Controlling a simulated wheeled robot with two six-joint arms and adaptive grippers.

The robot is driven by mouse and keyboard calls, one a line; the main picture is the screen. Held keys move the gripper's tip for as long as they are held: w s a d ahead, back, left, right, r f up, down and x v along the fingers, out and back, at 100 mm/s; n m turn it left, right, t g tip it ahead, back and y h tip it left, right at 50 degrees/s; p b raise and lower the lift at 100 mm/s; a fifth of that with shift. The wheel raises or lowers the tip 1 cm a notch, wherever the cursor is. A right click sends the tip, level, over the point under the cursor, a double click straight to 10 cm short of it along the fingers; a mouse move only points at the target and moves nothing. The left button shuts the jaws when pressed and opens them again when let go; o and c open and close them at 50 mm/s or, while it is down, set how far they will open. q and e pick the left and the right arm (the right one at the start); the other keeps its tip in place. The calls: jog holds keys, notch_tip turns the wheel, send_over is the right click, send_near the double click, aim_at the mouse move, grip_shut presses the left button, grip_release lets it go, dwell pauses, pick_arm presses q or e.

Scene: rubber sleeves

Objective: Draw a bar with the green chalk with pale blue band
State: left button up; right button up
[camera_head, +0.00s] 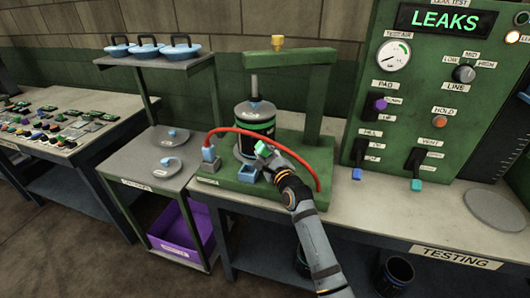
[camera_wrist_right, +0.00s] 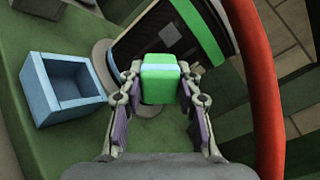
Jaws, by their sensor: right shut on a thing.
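The green chalk with pale blue band (camera_wrist_right: 160,90) is a small block between the fingers of my right gripper (camera_wrist_right: 162,100). The fingers are shut on it, one on each side. In the head view the chalk (camera_head: 261,144) shows small at the tip of my right gripper (camera_head: 267,155), in front of the black canister (camera_head: 252,125) with a green stripe. In the right wrist view the canister (camera_wrist_right: 195,40) lies just beyond the chalk; whether they touch cannot be told. My left gripper is not in view.
An open pale blue square holder (camera_head: 248,173) sits on the green stand (camera_head: 212,172), left of my right gripper. A red hose (camera_head: 311,161) arches around the canister and close to my wrist. A green panel (camera_head: 446,45) with switches stands at the right.

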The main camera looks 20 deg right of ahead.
jog(key=shift+w+a, duration=0.1)
jog(key=shift+w, duration=0.6)
jog(key=shift+d, duration=0.6)
jog(key=shift+w+d+p, duration=0.1)
jog(key=shift+d+p, duration=0.3)
jog(key=shift+d, duration=1.05)
jog(key=shift+w+r+p, duration=0.1)
jog(key=shift+r+p, duration=0.05)
jog(key=shift+p, duration=0.2)
jog(key=shift+s+a+p, duration=0.2)
jog(key=shift+a+p, duration=0.9)
jog(key=shift+a, duration=0.95)
jog(key=shift+s, duration=0.1)
